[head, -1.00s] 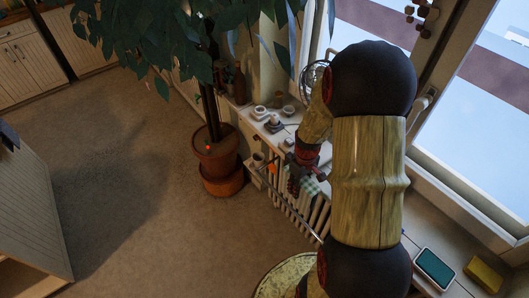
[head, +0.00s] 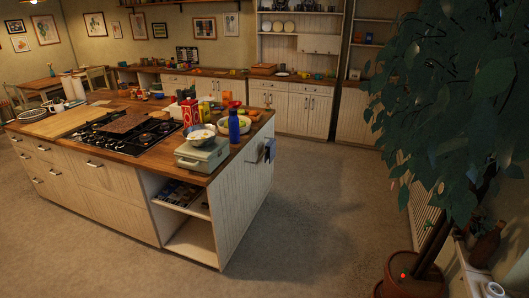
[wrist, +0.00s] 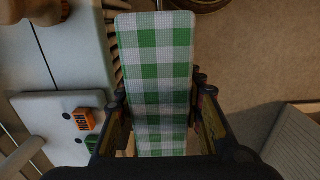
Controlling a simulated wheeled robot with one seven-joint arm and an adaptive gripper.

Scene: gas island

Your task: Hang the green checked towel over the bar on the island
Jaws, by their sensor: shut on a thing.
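The green and white checked towel (wrist: 165,55) hangs folded in my gripper (wrist: 160,92) in the wrist view. The fingers are shut on it from both sides, and its lower part runs back between them. The island (head: 240,205) stands at the left and middle of the head view. On its right end panel a small blue-grey cloth-like thing (head: 269,150) hangs near the top. The bar itself is too small and dark to make out clearly there. My gripper and the towel are not in the head view.
A potted plant (head: 425,110) fills the right of the head view. Open floor (head: 330,220) lies between it and the island. In the wrist view, a white surface (wrist: 45,110) with an orange block (wrist: 78,121) is close on the left, beside bare floor (wrist: 250,60).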

